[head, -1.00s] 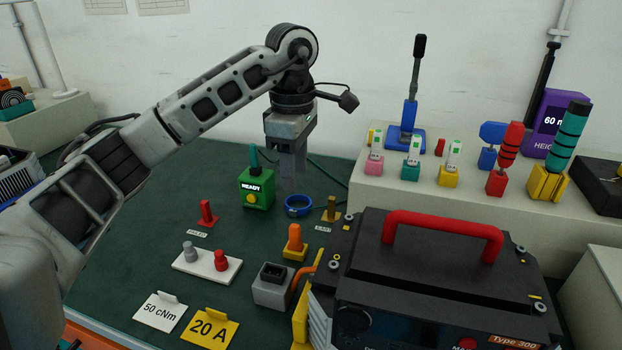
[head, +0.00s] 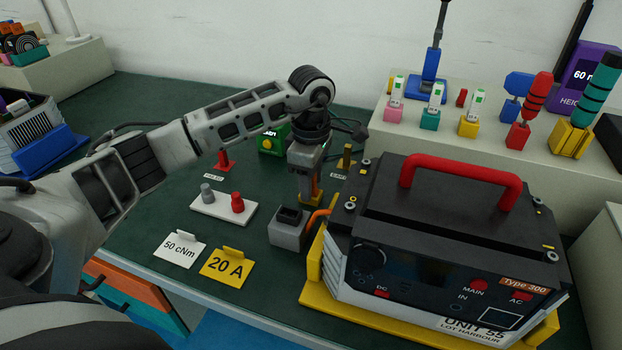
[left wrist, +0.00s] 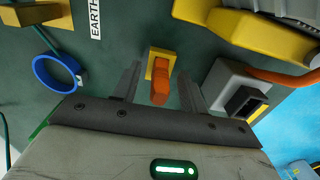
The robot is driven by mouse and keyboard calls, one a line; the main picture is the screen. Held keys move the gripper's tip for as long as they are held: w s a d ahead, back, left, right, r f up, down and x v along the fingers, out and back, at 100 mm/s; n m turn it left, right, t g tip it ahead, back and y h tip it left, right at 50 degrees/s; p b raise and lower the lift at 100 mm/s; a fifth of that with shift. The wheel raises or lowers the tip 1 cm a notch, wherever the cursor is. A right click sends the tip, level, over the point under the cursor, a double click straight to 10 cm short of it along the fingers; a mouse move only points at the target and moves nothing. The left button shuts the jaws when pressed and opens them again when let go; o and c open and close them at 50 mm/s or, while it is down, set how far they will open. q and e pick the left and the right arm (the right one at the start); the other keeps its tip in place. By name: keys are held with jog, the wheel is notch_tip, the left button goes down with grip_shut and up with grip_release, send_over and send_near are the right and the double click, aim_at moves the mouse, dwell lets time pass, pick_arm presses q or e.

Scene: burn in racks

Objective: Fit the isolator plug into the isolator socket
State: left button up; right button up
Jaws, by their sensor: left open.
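The isolator plug appears to be the orange piece on a yellow base; it stands upright on the green table. In the left wrist view the orange plug (left wrist: 160,82) lies between my two fingers, its yellow base (left wrist: 151,62) beyond it. My left gripper (head: 304,194) is open and points down over it. In the head view the gripper mostly hides the plug. I cannot tell how far the fingers reach down beside it. The isolator socket (head: 285,236), a grey block with a dark opening, stands just nearer; it also shows in the left wrist view (left wrist: 226,84). My right gripper is not in view.
The black Type 300 unit (head: 450,230) with a red handle stands close on the right. A white block (head: 222,208) with grey and red pegs, a 50 cNm card (head: 180,250) and a 20 A card (head: 226,268) lie left. A blue ring (left wrist: 57,73) lies near the gripper.

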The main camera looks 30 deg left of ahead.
pick_arm(q)
jog(key=shift+f, duration=0.1)
grip_shut()
dwell(0.4)
jog(key=shift+r+p, duration=0.45)
jog(key=shift+r, duration=0.2)
jog(key=shift+r, duration=0.25)
dwell(0.8)
jog(key=shift+r+p, duration=0.75)
jog(key=shift+r, duration=0.15)
